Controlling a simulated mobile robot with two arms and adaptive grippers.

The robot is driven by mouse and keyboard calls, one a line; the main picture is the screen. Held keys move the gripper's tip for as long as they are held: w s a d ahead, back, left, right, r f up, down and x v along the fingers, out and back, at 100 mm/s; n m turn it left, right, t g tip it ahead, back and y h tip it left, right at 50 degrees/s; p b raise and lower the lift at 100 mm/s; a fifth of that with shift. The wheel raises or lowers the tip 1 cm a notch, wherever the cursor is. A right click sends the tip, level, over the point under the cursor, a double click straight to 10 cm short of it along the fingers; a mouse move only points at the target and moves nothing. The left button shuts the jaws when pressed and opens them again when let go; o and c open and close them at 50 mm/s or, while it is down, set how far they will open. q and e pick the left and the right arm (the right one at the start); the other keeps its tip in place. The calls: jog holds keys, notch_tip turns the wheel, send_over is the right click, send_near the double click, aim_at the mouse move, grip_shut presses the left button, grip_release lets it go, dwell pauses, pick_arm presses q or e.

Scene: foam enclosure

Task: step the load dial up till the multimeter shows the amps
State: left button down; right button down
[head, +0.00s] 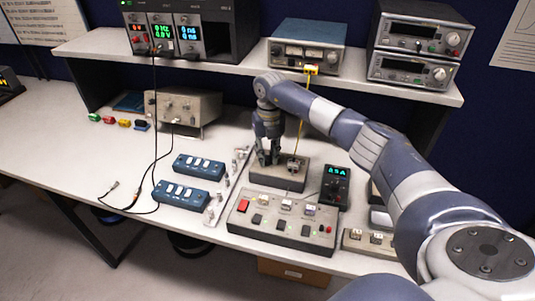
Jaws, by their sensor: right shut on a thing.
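My right gripper (268,162) comes down from above onto the left part of a small grey-brown box (280,183) on the bench. It is shut on the load dial there, and its fingers hide the dial. A yellow cable runs from the shelf to the right part of the box. The dark handheld multimeter (335,187) stands just right of the box. Its teal display is lit, with small characters that look like "0.5A", too small to read surely. My left gripper is not in view.
A grey switch panel (282,222) with a red button lies in front of the box. Two blue switch boxes (198,167) lie to the left, near black cables. Instruments stand on the shelf (235,73) behind. The far left bench is mostly clear.

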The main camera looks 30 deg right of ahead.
aim_at(269, 157)
jog(key=c, duration=1.3)
grip_release()
jog(key=shift+c, duration=0.2)
jog(key=shift+r, duration=0.15)
notch_tip(269, 157, up, 12)
jog(key=shift+d, duration=0.15)
